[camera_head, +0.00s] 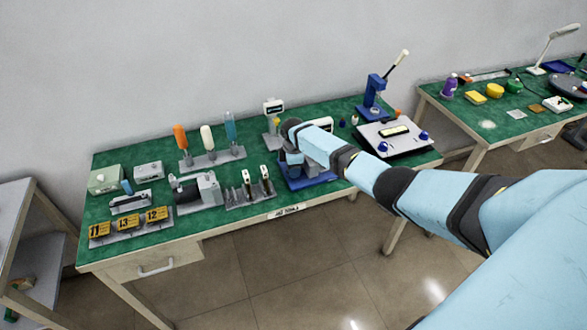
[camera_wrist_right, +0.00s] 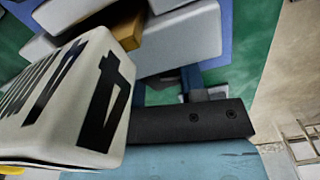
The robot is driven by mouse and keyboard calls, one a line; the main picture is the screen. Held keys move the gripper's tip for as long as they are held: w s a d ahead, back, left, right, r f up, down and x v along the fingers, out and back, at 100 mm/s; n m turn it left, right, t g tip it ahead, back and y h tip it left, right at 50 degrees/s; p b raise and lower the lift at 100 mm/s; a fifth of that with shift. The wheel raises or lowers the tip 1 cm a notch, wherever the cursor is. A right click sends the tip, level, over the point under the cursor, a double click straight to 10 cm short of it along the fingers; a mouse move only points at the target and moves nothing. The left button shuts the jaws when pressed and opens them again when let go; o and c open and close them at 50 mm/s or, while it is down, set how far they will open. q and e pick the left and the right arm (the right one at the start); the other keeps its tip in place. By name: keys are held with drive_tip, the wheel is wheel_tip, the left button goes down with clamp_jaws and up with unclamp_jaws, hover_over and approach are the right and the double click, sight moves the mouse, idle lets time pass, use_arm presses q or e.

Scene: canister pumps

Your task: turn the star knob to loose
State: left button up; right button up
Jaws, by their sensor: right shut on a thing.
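My right gripper (camera_head: 291,161) is over a blue fixture (camera_head: 297,184) at the front edge of the green bench. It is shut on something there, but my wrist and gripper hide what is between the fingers. I cannot make out the star knob in either view. In the right wrist view, a white block with black markings (camera_wrist_right: 75,100) is very close, with grey and blue parts (camera_wrist_right: 175,40) behind it. A dark bar with two screws (camera_wrist_right: 195,122) crosses the lower middle. My left gripper is in neither view.
The green bench (camera_head: 265,145) holds a press with a lever (camera_head: 373,98) and a white panel (camera_head: 385,146) to the right. A rack of coloured handles (camera_head: 210,157), a grey motor unit (camera_head: 197,192) and numbered yellow tags (camera_head: 128,223) stand to the left.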

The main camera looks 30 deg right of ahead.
drive_tip(key=shift+n, duration=1.1)
drive_tip(key=o, duration=0.9)
drive_tip(key=shift+r, duration=0.15)
wheel_tip(320, 180, up, 14)
drive_tip(key=shift+f, duration=0.15)
drive_tip(key=shift+f, duration=0.1)
